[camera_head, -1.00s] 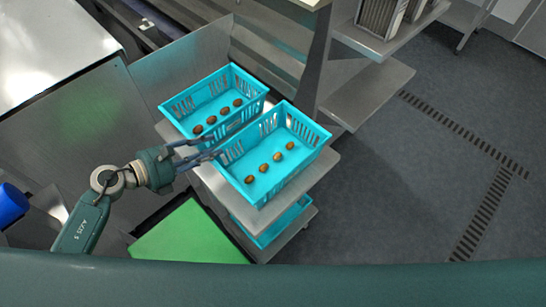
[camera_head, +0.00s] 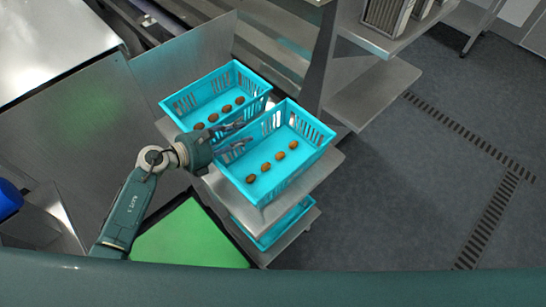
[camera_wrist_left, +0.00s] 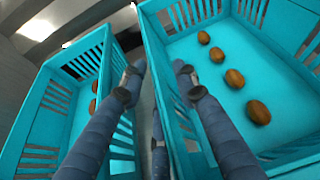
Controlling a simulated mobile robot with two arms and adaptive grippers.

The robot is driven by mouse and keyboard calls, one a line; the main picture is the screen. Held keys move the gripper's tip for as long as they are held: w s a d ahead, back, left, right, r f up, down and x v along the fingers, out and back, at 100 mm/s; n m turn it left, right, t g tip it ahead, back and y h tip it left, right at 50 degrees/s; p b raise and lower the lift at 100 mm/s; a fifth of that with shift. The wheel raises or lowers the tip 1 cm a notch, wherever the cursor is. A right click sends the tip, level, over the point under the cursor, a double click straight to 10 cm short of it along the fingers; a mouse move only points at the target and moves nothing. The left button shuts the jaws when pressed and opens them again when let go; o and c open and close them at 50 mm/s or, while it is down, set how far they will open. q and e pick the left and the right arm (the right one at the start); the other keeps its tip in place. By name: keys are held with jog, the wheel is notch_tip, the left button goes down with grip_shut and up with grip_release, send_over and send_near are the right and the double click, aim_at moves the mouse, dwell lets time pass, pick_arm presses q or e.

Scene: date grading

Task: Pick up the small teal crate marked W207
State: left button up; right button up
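Two small teal slatted crates stand side by side on a metal shelf: a left crate (camera_head: 176,103) and a right crate (camera_head: 325,150), each with a row of brown dates. No W207 marking is legible on either. My left gripper (camera_head: 246,134) is over the facing walls of the two crates, fingers apart. In the left wrist view its open fingers (camera_wrist_left: 160,78) straddle the near wall of the right crate (camera_wrist_left: 153,45), one finger on the inner side, the others on the gap side. The left crate (camera_wrist_left: 22,125) is beside them. Contact cannot be told. My right gripper is not in view.
Another teal crate (camera_head: 262,241) sits on the lower shelf below. A steel post (camera_head: 318,65) rises behind the crates, close to the right one. A green surface (camera_head: 190,240) lies near my arm. The floor (camera_head: 385,200) at right is clear.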

pick_arm(q)
grip_shut()
jog(key=shift+r, duration=0.15)
